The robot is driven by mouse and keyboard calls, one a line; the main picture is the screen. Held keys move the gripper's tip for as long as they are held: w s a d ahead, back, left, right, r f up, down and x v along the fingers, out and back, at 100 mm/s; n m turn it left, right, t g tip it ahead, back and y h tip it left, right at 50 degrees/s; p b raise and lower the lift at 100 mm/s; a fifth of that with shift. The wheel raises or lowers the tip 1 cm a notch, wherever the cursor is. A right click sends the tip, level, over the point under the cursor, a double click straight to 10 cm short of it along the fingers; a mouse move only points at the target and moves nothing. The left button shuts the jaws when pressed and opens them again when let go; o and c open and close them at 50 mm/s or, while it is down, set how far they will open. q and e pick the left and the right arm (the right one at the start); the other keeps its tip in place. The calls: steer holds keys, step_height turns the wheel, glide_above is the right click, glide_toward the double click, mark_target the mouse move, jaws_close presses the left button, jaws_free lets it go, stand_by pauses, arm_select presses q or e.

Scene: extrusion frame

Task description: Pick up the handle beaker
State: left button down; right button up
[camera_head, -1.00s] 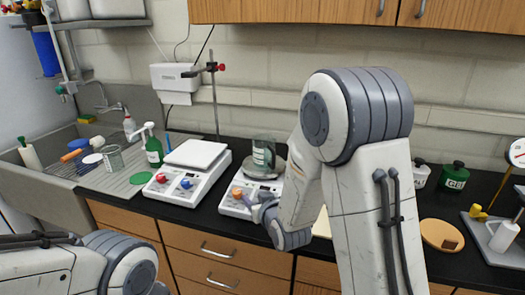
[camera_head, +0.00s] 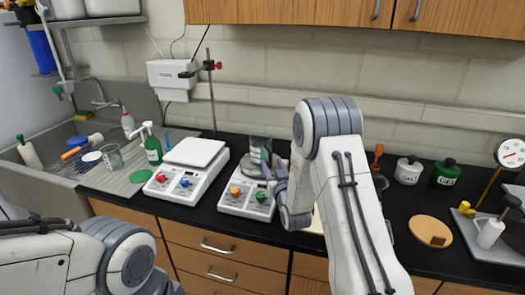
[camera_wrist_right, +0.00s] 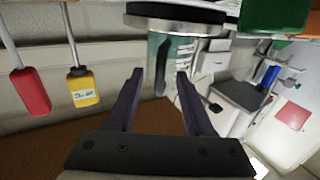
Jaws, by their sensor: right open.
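The handle beaker (camera_head: 260,150) is a clear glass beaker with greenish marking, upright on the right-hand hot plate (camera_head: 245,199). My right gripper (camera_head: 275,172) is at its right front side, partly overlapping it. In the right wrist view, where the scene appears upside down, the beaker (camera_wrist_right: 172,48) lies just beyond the two open fingers (camera_wrist_right: 160,72). The right finger overlaps its edge; I cannot tell whether they touch. Nothing is held.
A second hot plate (camera_head: 187,178) stands left of the beaker, with a green spray bottle (camera_head: 151,148) beside it. A clamp stand (camera_head: 211,95) rises behind. White and green jars (camera_head: 446,172) and an orange round mat (camera_head: 430,231) are to the right.

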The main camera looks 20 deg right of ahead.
mark_target(271, 161)
steer(key=w+p, duration=0.1)
steer(key=w, duration=0.2)
steer(key=shift+w+d, duration=0.15)
arm_select(q)
steer(key=shift+r, duration=0.85)
arm_select(e)
jaws_close()
arm_select(q)
steer(key=shift+f, duration=0.1)
arm_select(e)
steer(key=shift+r, duration=0.2)
